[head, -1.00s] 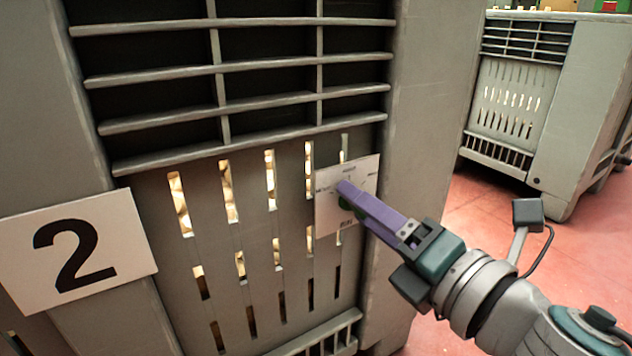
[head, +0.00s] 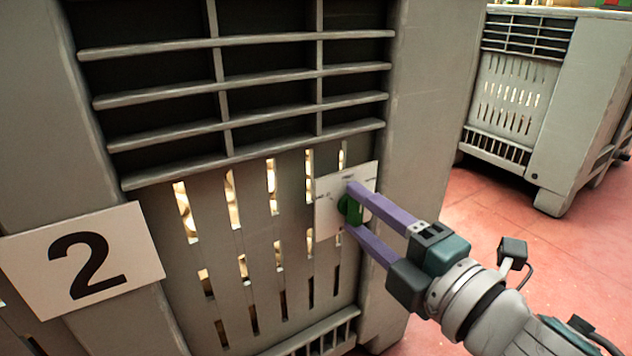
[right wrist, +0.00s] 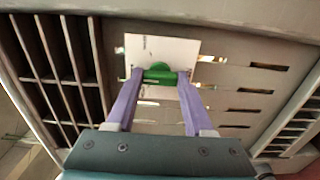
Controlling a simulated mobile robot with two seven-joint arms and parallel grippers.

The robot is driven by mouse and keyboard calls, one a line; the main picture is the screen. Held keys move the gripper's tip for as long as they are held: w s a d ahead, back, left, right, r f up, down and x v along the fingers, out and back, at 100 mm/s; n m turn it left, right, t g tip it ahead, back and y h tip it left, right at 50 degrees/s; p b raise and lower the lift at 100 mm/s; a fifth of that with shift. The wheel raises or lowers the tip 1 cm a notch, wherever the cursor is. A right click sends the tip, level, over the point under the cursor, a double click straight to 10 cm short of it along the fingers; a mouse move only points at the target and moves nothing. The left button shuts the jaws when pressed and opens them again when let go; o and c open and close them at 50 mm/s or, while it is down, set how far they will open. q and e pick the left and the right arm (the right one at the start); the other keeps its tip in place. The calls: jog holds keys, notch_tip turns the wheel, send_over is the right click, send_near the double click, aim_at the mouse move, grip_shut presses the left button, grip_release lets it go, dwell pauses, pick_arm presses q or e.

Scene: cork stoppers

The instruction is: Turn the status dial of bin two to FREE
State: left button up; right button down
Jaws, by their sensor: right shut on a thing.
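Bin two is a grey slatted crate (head: 235,170) with a white number 2 sign (head: 82,258) at its left. A white dial card (head: 327,222) is on its front near the right edge; its small print is too small to read. The green status dial (head: 351,209) sits on the card, and it also shows in the right wrist view (right wrist: 160,75). My right gripper (head: 352,208) has its two purple fingers on either side of the dial's green grip, shut on it. In the right wrist view the fingertips (right wrist: 160,76) meet the grip's two ends. My left gripper is not in view.
Another grey bin (head: 510,100) stands behind at the right. The red floor (head: 450,230) between the bins is clear. Pale stoppers show through the slots of bin two.

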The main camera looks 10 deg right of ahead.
dwell(0.3)
jog(key=shift+c, duration=1.4)
grip_release()
jog(key=shift+s, duration=0.1)
jog(key=shift+s+d+r+p, duration=0.1)
jog(key=shift+s+d+p, duration=0.1)
jog(key=shift+s+p, duration=0.15)
jog(key=p+v, duration=0.2)
jog(key=v, duration=0.7)
jog(key=shift+p, duration=0.3)
